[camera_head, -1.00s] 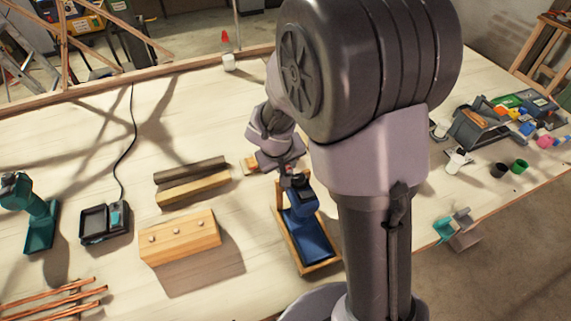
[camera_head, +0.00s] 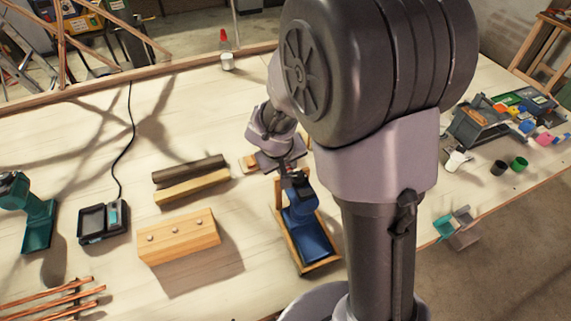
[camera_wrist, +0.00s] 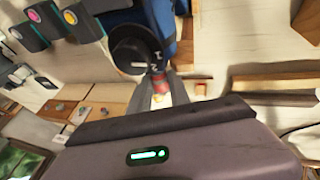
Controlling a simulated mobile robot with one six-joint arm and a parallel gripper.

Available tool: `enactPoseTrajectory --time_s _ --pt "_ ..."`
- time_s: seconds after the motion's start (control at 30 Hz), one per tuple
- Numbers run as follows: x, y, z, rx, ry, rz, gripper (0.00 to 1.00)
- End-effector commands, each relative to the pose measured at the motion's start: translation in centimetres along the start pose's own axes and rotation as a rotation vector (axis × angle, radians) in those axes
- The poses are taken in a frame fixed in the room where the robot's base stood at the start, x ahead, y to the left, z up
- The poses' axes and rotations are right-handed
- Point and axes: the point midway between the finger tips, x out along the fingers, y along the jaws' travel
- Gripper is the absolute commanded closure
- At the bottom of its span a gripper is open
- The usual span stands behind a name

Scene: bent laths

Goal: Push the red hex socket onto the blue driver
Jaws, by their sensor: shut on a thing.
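The blue driver (camera_head: 300,208) stands in a shallow wooden tray (camera_head: 331,266) on the bench, with its nose toward my gripper. In the wrist view, its blue body (camera_wrist: 160,14) and black numbered collar (camera_wrist: 135,48) are close in front of my gripper (camera_wrist: 159,92). My gripper is shut on a small red piece, the red hex socket (camera_wrist: 158,84), held between the fingertips at the collar's front. The fingers hide much of it, and I cannot tell how far it sits on the driver. In the head view, my gripper (camera_head: 288,168) is just behind the driver's top.
A charger (camera_head: 102,222), a teal driver (camera_head: 38,225) and copper rods (camera_head: 60,302) are farther left. Grey bins (camera_head: 480,125) are at right.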

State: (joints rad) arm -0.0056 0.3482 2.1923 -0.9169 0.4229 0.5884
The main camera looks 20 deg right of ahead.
Motion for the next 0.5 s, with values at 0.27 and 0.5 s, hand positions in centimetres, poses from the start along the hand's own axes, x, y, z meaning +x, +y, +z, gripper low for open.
enactPoseTrajectory --time_s 0.27,0.5 --pt "-0.03 0.01 -0.04 0.000 0.001 0.000 0.55" --pt "-0.02 0.00 -0.02 0.001 0.000 0.000 0.51"
